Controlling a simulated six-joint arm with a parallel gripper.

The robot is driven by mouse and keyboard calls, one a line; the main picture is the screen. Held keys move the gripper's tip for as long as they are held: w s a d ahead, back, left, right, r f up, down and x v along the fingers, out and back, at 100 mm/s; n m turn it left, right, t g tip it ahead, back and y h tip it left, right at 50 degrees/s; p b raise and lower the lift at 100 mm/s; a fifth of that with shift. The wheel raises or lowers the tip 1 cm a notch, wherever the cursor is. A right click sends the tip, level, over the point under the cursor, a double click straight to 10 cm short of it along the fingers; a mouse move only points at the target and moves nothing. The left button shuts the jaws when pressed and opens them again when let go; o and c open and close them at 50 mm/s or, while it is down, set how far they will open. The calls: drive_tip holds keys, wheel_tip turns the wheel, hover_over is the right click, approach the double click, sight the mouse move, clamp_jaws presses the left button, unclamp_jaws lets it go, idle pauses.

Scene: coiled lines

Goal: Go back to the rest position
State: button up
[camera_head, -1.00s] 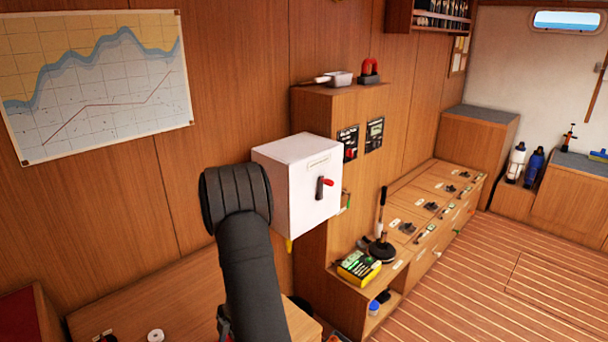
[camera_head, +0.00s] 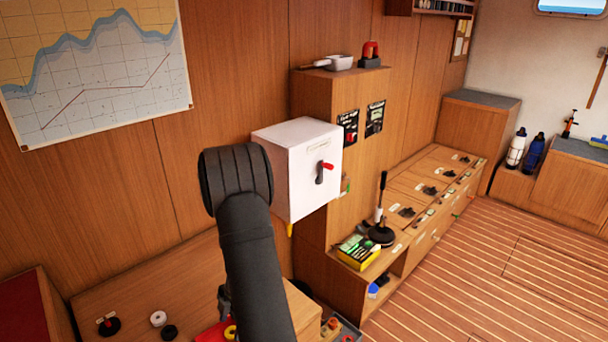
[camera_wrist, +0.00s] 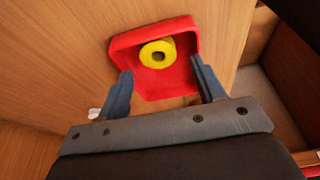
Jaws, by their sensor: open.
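My gripper (camera_wrist: 160,88) is open in the wrist view, with its two blue-grey fingers spread apart and nothing between them. Beyond the fingertips a red tray (camera_wrist: 128,52) lies on a wooden surface, with a yellow ring (camera_wrist: 158,53) inside it. In the head view my dark arm rises at the centre and its lower end leaves the frame. The red tray (camera_head: 212,334) and the yellow ring (camera_head: 231,332) show partly behind it at the bottom edge. My gripper's fingers are not clear in that view.
A white box with a red-handled switch (camera_head: 298,170) is on the wall right of my arm. A wooden worktop (camera_head: 135,285) holds a white ring (camera_head: 158,318) and dark pieces. A plunger (camera_head: 381,225) and a yellow-green box (camera_head: 358,252) stand on the low cabinet. Striped floor lies clear at right.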

drive_tip(key=r, duration=0.1)
drive_tip(key=d+r, duration=0.1)
drive_tip(key=shift+d+r, duration=0.1)
drive_tip(key=shift+r, duration=0.2)
drive_tip(key=s+d+r, duration=0.1)
drive_tip(key=d+r, duration=0.5)
drive_tip(key=d, duration=0.4)
drive_tip(key=w+a+f+m+t, duration=0.1)
drive_tip(key=w+a+m, duration=0.3)
drive_tip(key=a, duration=0.7)
drive_tip(key=w+a+f+m+t, duration=0.15)
drive_tip(key=w+a+m, duration=0.3)
drive_tip(key=a, duration=0.65)
drive_tip(key=s+a+f+m+t, duration=0.1)
drive_tip(key=a+m, duration=0.3)
drive_tip(key=a, duration=0.8)
drive_tip(key=s+a+f+m+t, duration=0.1)
drive_tip(key=s+a+m, duration=0.3)
drive_tip(key=a, duration=0.8)
drive_tip(key=shift+s, duration=0.35)
drive_tip(key=shift+o, duration=0.2)
drive_tip(key=shift+a, duration=0.1)
